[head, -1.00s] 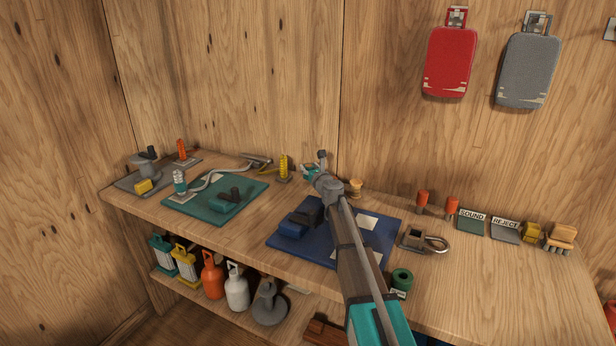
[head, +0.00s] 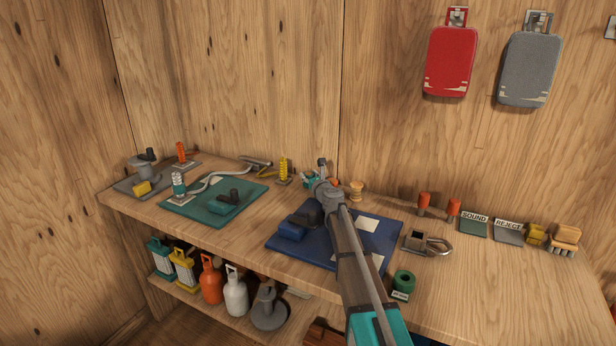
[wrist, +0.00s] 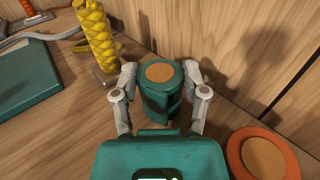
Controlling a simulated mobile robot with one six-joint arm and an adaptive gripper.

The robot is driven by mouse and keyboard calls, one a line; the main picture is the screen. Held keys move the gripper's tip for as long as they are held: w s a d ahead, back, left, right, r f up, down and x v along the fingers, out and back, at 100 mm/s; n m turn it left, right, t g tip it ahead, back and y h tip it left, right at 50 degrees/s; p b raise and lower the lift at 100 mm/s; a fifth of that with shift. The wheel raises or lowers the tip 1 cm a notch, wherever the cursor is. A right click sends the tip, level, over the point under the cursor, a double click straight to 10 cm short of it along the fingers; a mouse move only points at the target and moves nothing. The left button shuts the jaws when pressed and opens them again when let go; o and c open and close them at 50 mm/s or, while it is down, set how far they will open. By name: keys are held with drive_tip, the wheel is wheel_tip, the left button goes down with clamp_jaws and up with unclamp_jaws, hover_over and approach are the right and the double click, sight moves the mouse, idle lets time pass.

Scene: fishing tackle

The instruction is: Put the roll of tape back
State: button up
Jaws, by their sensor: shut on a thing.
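In the wrist view my gripper (wrist: 158,76) is shut on a dark green cylinder (wrist: 157,98) with a flat orange-brown disc in its top. The fingers press its left and right sides, and it looks upright. I cannot tell for sure whether it is the roll of tape, or whether its base touches the bench. In the head view my gripper is at the back of the bench, mostly hidden by my arm.
An orange ring (wrist: 236,155) lies close at the right of the gripper. A yellow coil (wrist: 97,38) stands close at the left. The wall is just behind. A blue mat (head: 385,232) lies under my arm; a teal mat (head: 182,206) lies left.

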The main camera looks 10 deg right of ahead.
drive_tip(key=shift+s+f, duration=0.1)
drive_tip(key=o, duration=1.3)
drive_tip(key=shift+c, duration=0.2)
drive_tip(key=shift+s, duration=0.1)
drive_tip(key=shift+r+p, duration=0.55)
drive_tip(key=v, duration=1.1)
drive_tip(key=shift+s+d, duration=0.15)
drive_tip(key=shift+s, duration=0.2)
drive_tip(key=shift+r, duration=0.15)
